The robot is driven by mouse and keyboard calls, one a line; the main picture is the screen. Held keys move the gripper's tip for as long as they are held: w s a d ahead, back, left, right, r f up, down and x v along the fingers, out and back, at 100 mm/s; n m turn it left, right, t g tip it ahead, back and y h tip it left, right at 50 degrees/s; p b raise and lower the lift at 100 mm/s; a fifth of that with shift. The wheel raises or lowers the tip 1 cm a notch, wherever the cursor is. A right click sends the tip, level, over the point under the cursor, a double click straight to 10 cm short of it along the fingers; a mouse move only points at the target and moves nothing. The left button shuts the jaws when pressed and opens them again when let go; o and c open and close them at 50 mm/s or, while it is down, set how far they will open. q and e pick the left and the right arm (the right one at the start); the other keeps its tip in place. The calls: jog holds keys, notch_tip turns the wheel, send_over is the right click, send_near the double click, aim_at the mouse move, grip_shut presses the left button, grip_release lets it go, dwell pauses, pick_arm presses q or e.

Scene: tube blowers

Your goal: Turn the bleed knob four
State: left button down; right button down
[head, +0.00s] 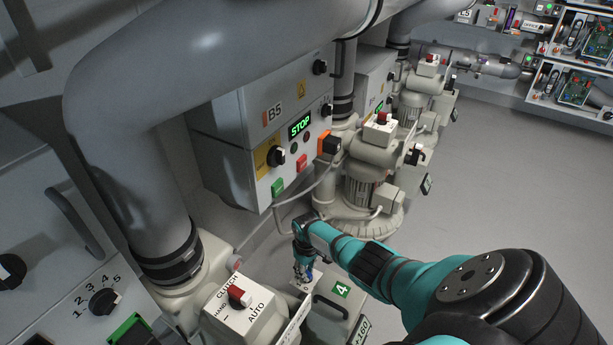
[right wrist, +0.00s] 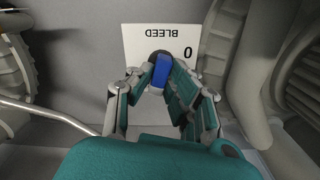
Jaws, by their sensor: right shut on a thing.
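The bleed knob (right wrist: 164,70) is blue with a dark base and sits in front of a white plate (right wrist: 138,38) lettered "BLEED" and "0", which appears upside down in the right wrist view. My right gripper (right wrist: 160,80) has its fingers closed on the knob from both sides. In the head view my right gripper (head: 302,268) reaches down beside the unit with the green label "4" (head: 342,289), and a small bit of blue shows at its fingertips. The fingers partly cover the knob. My left gripper does not show.
A clutch box (head: 240,308) with a red-topped selector stands left of the gripper. The B5 control box (head: 262,120) with a lit "STOP" display hangs above, and a blower motor (head: 365,185) stands behind. Grey floor (head: 500,170) is open at the right.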

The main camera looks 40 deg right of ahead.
jog(key=shift+m, duration=0.3)
jog(key=c, duration=1.3)
grip_release()
jog(key=shift+r, duration=0.1)
notch_tip(320, 180, up, 12)
jog(key=shift+f, duration=0.1)
